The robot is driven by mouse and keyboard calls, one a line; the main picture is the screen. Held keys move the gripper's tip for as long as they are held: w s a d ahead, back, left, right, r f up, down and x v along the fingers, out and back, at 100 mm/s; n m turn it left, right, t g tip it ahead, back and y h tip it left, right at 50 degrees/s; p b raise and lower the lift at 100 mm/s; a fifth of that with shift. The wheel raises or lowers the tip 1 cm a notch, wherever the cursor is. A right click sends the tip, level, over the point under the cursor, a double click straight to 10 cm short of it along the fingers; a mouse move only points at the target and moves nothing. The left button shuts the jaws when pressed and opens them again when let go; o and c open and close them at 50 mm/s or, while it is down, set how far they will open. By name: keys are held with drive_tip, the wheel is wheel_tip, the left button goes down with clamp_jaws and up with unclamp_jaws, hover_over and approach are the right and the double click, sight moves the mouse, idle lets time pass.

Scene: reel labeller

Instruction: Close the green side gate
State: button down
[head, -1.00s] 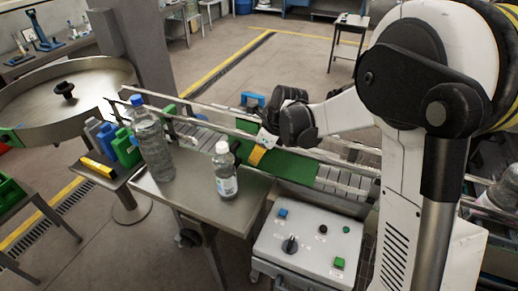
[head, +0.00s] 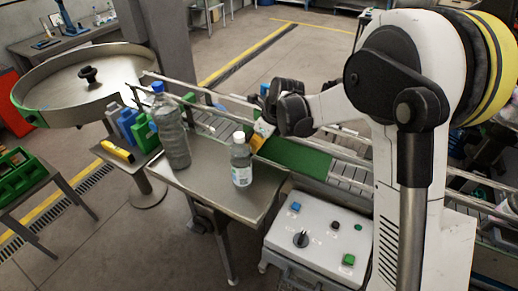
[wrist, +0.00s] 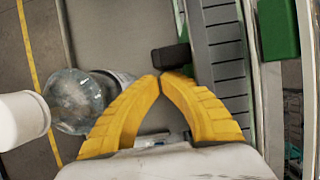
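A green panel (head: 295,157), which looks like the side gate, runs along the conveyor beside my gripper (head: 260,137) in the head view. I cannot tell how far the gate stands open. In the wrist view my gripper (wrist: 160,77) has its two yellow fingers with their tips together. A black block-like handle (wrist: 170,55) sits at the conveyor's edge, right at the fingertips. I see nothing clearly held between them. A green part (wrist: 278,30) shows beyond the conveyor at the upper right.
A small white-capped bottle (head: 241,165) stands on the steel table (head: 215,185), close left of my gripper; its body (wrist: 75,100) shows in the wrist view. A larger blue-capped bottle (head: 172,130) stands behind it. A control box (head: 315,230) is in front of the conveyor (head: 350,175).

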drive_tip(key=w+a+b, duration=0.2)
drive_tip(key=w+a, duration=0.6)
drive_tip(key=a, duration=0.3)
drive_tip(key=shift+a, duration=0.35)
drive_tip(key=shift+s, duration=0.1)
drive_tip(key=v, duration=1.2)
drive_tip(key=s+d+n+t+b, duration=0.1)
drive_tip(key=s+d+n+b, duration=0.4)
drive_tip(key=s+d+b, duration=0.15)
drive_tip(key=s+d+f+n+t+h+b, duration=0.1)
drive_tip(key=s+d+f+n+b, duration=0.3)
drive_tip(key=s, duration=0.4)
drive_tip(key=s+d+f+n+t+h+b, duration=0.1)
drive_tip(key=s+d+f+n+b, duration=0.4)
drive_tip(key=s+f+n, duration=0.4)
drive_tip(key=s+d+f+n+t+h+b, duration=0.1)
drive_tip(key=s+d+f+n+b, duration=0.4)
drive_tip(key=s, duration=0.4)
drive_tip(key=shift+s+d+f+n+t+h, duration=0.2)
drive_tip(key=shift+d+f+n, duration=0.25)
drive_tip(key=shift+f, duration=0.15)
drive_tip(key=shift+s+d+f+n+t+h, duration=0.1)
drive_tip(key=shift+d+f+n+t, duration=0.1)
drive_tip(key=shift+d+f+n, duration=0.35)
drive_tip(key=shift+a, duration=0.1)
